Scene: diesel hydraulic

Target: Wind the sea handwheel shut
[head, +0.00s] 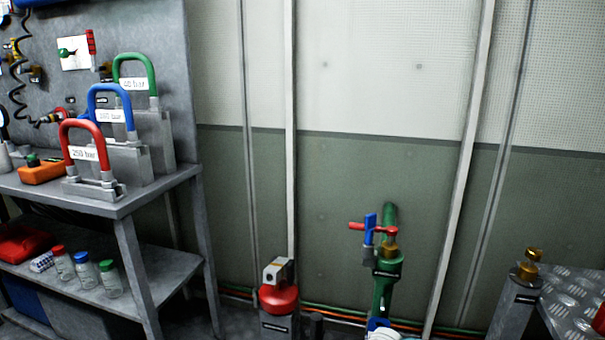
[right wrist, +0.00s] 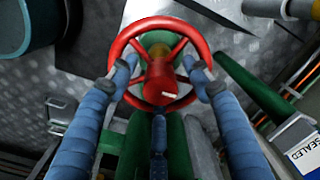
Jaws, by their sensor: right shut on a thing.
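A round red handwheel (right wrist: 134,40) with spokes and a thick hub fills the middle of the right wrist view. It sits on a green valve body and pipe. The exact contact of the fingertips is partly hidden by the fingers and rim.
In the head view, a green pipe valve (head: 388,265) carries a red lever and a blue piece. A grey bench (head: 160,192) stands left. A red-based grey fitting (head: 279,297) and checkered plate (head: 565,300) are low down.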

